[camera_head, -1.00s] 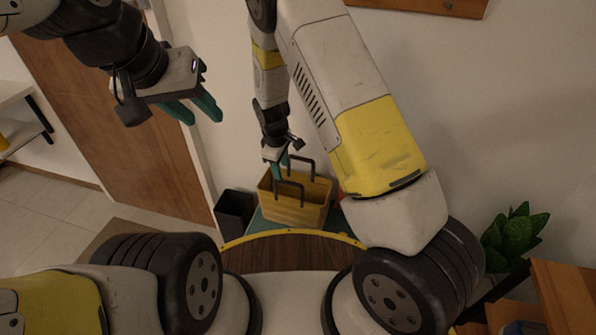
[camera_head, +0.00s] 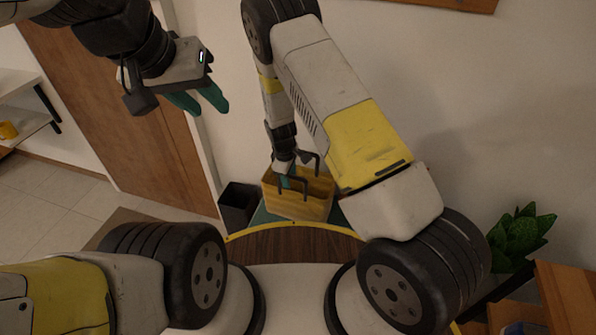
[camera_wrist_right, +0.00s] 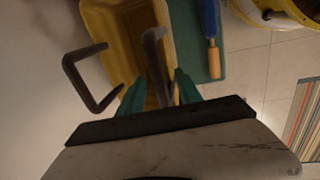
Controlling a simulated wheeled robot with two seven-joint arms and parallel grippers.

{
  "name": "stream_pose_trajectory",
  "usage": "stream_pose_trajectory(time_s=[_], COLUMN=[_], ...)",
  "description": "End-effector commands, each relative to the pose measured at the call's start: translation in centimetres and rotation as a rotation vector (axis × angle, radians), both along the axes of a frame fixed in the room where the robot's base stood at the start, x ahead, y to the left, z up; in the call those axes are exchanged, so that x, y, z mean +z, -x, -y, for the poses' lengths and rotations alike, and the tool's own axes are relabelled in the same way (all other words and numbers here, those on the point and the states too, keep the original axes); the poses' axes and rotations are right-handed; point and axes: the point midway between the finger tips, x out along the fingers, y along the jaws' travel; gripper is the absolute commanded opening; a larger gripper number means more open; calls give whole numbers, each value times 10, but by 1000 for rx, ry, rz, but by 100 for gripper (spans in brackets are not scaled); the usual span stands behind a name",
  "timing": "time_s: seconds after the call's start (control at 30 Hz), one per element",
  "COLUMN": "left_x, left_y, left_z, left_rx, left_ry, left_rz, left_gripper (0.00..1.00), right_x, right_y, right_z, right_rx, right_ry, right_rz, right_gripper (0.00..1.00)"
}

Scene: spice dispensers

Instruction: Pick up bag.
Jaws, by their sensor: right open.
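The bag is a yellow tote (camera_head: 312,200) with two dark handles, standing upright by the wall in the head view. In the right wrist view the bag (camera_wrist_right: 122,28) is at the top, with one handle (camera_wrist_right: 72,72) at left. The other handle (camera_wrist_right: 155,60) stands between the green fingers of my right gripper (camera_wrist_right: 160,88), which are open on either side of it. In the head view my right gripper (camera_head: 288,178) is down at the handles, small and partly hidden. My left gripper (camera_head: 203,103) is raised at upper left, open and empty, away from the bag.
A dark bin (camera_head: 238,207) stands just left of the bag. The bag rests on a green surface (camera_wrist_right: 195,15), where a blue tool with a wooden handle (camera_wrist_right: 213,55) lies. A plant (camera_head: 521,236) is at right. The white wall is close behind.

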Motion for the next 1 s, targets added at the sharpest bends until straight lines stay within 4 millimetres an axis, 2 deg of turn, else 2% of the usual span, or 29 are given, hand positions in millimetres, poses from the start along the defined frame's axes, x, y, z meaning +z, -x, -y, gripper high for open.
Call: stream_pose_trajectory(time_s=[0.03, 0.2, 0.23, 0.73, 0.87, 1.0], left_x=[0, 0, 0, 0, 0, 0], left_y=[0, 0, 0, 0, 0, 0], left_z=[0, 0, 0, 0, 0, 0], left_rx=[0, 0, 0, 0, 0, 0], left_ry=[0, 0, 0, 0, 0, 0], left_rz=[0, 0, 0, 0, 0, 0], left_gripper=[36, 36, 36, 36, 36, 36], right_x=[0, 0, 0, 7, 22, 51], right_y=[0, 0, 0, -1, -1, -2], right_z=[0, 0, 0, -1, -1, -1], right_rx=[0, 0, 0, 0, 1, -1], right_ry=[0, 0, 0, -1, -3, -4], right_rz=[0, 0, 0, 3, 4, 6], right_gripper=[38, 4, 0, 0, 0, 0])
